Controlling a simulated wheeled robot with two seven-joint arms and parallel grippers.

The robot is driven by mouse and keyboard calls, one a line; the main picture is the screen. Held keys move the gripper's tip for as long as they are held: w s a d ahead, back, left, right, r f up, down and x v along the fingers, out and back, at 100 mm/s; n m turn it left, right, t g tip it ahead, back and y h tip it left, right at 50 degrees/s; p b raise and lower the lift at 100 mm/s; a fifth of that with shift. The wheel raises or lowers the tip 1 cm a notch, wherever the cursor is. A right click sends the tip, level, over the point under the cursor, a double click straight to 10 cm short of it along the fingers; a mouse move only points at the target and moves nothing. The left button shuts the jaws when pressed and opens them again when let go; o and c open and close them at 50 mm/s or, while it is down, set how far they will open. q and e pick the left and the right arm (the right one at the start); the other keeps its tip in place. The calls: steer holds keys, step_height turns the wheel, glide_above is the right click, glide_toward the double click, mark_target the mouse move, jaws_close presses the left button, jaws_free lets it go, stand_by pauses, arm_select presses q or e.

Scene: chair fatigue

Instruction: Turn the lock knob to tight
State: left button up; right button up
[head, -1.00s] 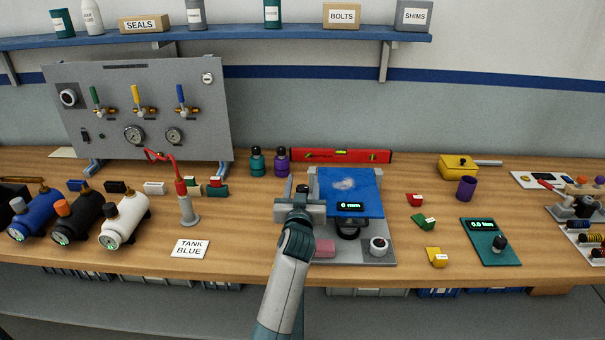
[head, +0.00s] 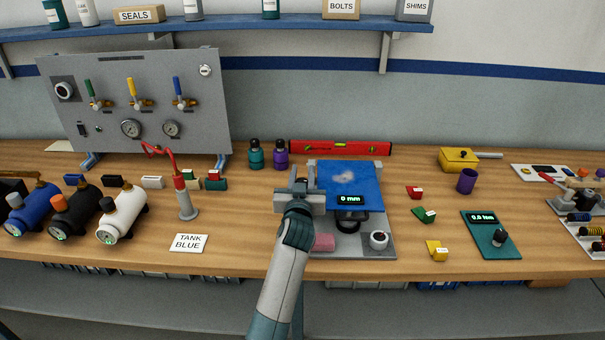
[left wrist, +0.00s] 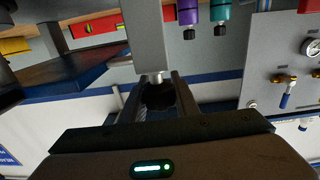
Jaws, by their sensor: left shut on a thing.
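The test stand has a blue pad (head: 350,182), a grey base and a small display reading 0 mm (head: 349,198). My left gripper (head: 299,192) is at the left side of this stand and hides part of it in the head view. In the left wrist view, my left gripper (left wrist: 160,98) is shut on a dark round knob (left wrist: 158,96), with one finger on each side. A short metal shaft (left wrist: 157,77) joins the knob to a grey post (left wrist: 148,38). I cannot read any tight mark. My right gripper is not in view.
Teal (head: 256,155) and purple (head: 281,155) bottles and a red level (head: 341,148) stand behind. A gauge panel (head: 135,105) is at left. Small coloured blocks lie right of the stand.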

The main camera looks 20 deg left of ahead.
arm_select(q)
steer(key=m+h+p, duration=0.1)
steer(key=m+h, duration=0.1)
steer(key=h, duration=0.1)
steer(key=d+m+h+p, duration=0.1)
steer(key=m+h+p, duration=0.1)
steer(key=h, duration=0.1)
steer(key=m+h+p, duration=0.2)
steer(key=h, duration=0.1)
steer(key=shift+d, duration=0.3)
steer(key=m+g+h+b, duration=0.1)
steer(key=m+h, duration=0.1)
steer(key=h, duration=0.1)
steer(key=d+m+g+h+b, duration=0.1)
steer(key=m+g+h+b, duration=0.1)
steer(key=h, duration=0.1)
steer(key=shift+s+d, duration=0.1)
steer(key=shift+s, duration=0.1)
steer(key=shift+s+d+r+m+g+h+b, duration=0.1)
steer(key=shift+s+d+m+g+h+b, duration=0.15)
steer(key=shift+m+g+h+b, duration=0.65)
steer(key=shift+s+d+f+m+g+h+b, duration=0.1)
steer(key=shift+s+d+m+g+h+b, duration=0.1)
steer(key=shift+m+g+h+b, duration=0.7)
steer(key=shift+s+d+r+m+g+h+b, duration=0.1)
steer(key=shift+s+d+m+g+h+b, duration=0.15)
steer(key=shift+m+g+h+b, duration=0.65)
steer(key=shift+g, duration=0.6)
